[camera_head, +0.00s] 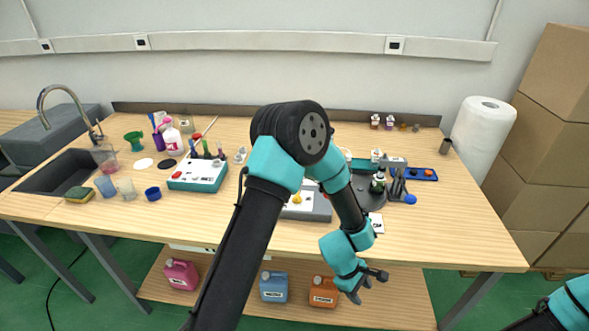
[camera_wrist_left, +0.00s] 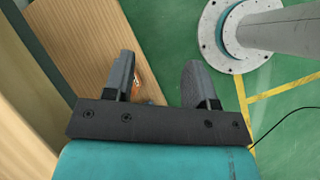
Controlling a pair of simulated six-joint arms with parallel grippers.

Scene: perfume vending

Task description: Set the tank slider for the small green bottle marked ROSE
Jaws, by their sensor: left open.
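A small dark green bottle (camera_head: 378,183) with a pale label stands on a dark round platform (camera_head: 369,196) right of my left forearm. The label is too small to read. A grey and white panel box (camera_head: 317,208) with a yellow knob (camera_head: 297,198) is partly hidden behind my left arm. I cannot tell which part is the tank slider. My left gripper (camera_head: 367,286) hangs below the table's front edge, right of the orange canister. It is open, and its fingers are spread and empty in the left wrist view (camera_wrist_left: 160,78). My right gripper is out of view.
Pink (camera_head: 181,275), blue (camera_head: 274,287) and orange (camera_head: 323,293) canisters stand on the lower shelf (camera_head: 395,303). A white and teal box (camera_head: 198,174) with coloured handles sits left of my arm. The table's front right area is clear. A paper roll (camera_head: 484,135) stands at the right.

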